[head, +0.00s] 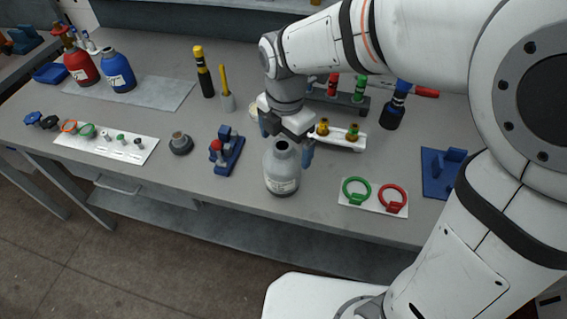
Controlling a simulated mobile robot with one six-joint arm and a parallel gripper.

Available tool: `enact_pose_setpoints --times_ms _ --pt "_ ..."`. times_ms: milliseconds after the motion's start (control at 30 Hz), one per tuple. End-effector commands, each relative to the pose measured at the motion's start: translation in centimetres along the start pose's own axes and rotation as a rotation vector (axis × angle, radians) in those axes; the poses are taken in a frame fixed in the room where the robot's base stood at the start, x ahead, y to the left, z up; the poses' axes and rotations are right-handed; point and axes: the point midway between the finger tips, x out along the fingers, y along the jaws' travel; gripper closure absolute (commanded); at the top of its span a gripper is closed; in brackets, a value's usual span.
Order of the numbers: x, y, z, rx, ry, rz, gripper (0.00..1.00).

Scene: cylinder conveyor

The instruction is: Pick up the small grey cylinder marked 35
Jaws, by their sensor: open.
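A grey bottle-shaped cylinder (282,176) with a narrow neck and a pale label stands upright near the front edge of the bench. The label is too small to read, so I cannot confirm the mark 35. My gripper (286,141) is open and points down over the grey cylinder. Its blue fingers are on either side of the neck and shoulder. I cannot tell whether they touch it.
A blue clamp-like fixture (229,150) stands left of the cylinder. A white plate with green and red rings (391,199) lies to the right. A white rack (347,140) is close behind my gripper. Red (80,67) and blue (117,74) bottles stand far left.

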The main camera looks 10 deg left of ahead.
Motion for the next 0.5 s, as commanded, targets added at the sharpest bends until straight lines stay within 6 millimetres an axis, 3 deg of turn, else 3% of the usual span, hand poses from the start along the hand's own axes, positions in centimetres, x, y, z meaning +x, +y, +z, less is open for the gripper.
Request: enact_pose_setpoints --times_ms 300,500 --pt "4.4 0.6 -0.2 -0.008 0.001 -0.003 0.0" --pt "5.2 0.7 -0.3 -0.01 0.0 0.001 0.0"
